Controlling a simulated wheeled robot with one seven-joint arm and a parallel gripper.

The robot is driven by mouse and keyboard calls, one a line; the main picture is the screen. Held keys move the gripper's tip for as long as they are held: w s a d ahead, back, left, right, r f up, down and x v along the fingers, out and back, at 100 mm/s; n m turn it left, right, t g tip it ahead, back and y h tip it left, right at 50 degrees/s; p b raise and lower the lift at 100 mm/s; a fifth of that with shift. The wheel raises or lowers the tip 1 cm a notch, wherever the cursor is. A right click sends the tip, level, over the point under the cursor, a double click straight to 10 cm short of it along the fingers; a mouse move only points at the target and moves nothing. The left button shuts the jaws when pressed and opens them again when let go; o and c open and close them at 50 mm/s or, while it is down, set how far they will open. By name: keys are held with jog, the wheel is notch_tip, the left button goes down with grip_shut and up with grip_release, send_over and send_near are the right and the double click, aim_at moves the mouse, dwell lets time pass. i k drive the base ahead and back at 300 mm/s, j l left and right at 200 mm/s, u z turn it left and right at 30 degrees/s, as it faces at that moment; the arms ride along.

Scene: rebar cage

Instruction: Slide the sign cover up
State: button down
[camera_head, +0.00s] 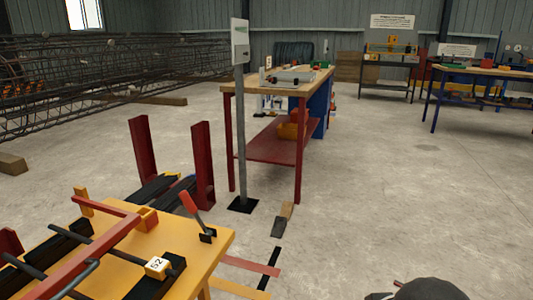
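A narrow grey post (241,140) stands upright on a dark square base plate (242,205) in the middle of the floor. At its top is a small pale sign (239,27), seen at a steep angle. A light grey panel, which looks like the sign cover (240,54), sits over the lower part of the sign. A small green mark shows on the sign just above the panel. The sign's face is too small to read. My gripper is not in view; a dark rounded part at the bottom right may be mine.
A wooden-topped workbench (235,87) with red legs stands right behind the post. A yellow table (205,247) with a red-handled tool and red posts (203,165) lie at front left. Rebar cages (100,75) fill the back left. Floor to the right is mostly clear.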

aim_at(242, 52)
jog(key=i+l, duration=0.1)
jog(key=i, duration=3.4)
jog(key=j+u, duration=0.05)
jog(key=j, duration=0.05)
